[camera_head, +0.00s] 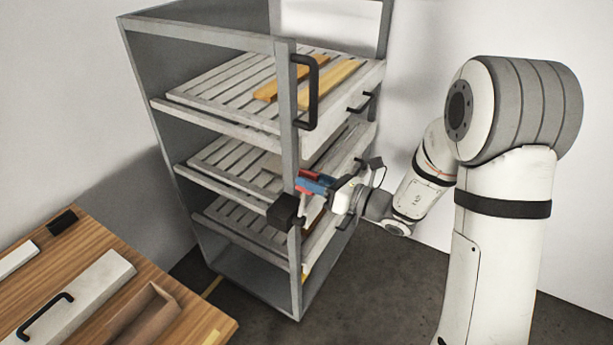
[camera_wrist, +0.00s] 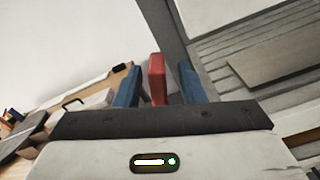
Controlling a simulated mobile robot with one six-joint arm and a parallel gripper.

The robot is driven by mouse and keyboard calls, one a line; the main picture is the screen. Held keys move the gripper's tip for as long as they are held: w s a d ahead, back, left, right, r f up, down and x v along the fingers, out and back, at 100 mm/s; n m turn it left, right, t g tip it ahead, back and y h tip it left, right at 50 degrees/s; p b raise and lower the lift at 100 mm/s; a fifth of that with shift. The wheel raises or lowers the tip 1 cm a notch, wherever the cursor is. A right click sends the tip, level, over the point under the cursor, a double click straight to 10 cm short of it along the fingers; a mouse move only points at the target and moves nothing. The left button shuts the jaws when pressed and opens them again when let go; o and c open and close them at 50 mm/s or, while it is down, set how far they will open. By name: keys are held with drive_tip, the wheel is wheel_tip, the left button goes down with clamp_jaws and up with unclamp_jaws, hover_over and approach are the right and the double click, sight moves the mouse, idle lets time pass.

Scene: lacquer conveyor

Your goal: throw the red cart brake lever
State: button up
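The red brake lever (camera_head: 309,174) is at the front post of the grey shelf cart (camera_head: 292,130), above a black block (camera_head: 284,211) on that post. In the wrist view the red lever (camera_wrist: 157,76) stands between the two blue fingers of my gripper (camera_wrist: 159,88). A gap shows on each side of it, so the fingers are open around it and do not appear to press on it. In the head view my gripper (camera_head: 314,184) reaches in from the right, and its fingers partly hide the lever's lower part.
The cart's slatted shelves carry boards, with orange-yellow strips (camera_head: 330,84) on the top one. Black handles (camera_head: 308,92) stick out near my arm. A wooden table (camera_head: 185,322) with a handled white panel (camera_head: 75,297) stands at the lower left. Floor at the right is clear.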

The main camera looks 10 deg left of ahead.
drive_tip(key=shift+w+a, duration=0.2)
drive_tip(key=shift+a, duration=0.45)
clamp_jaws()
drive_tip(key=shift+d, duration=0.1)
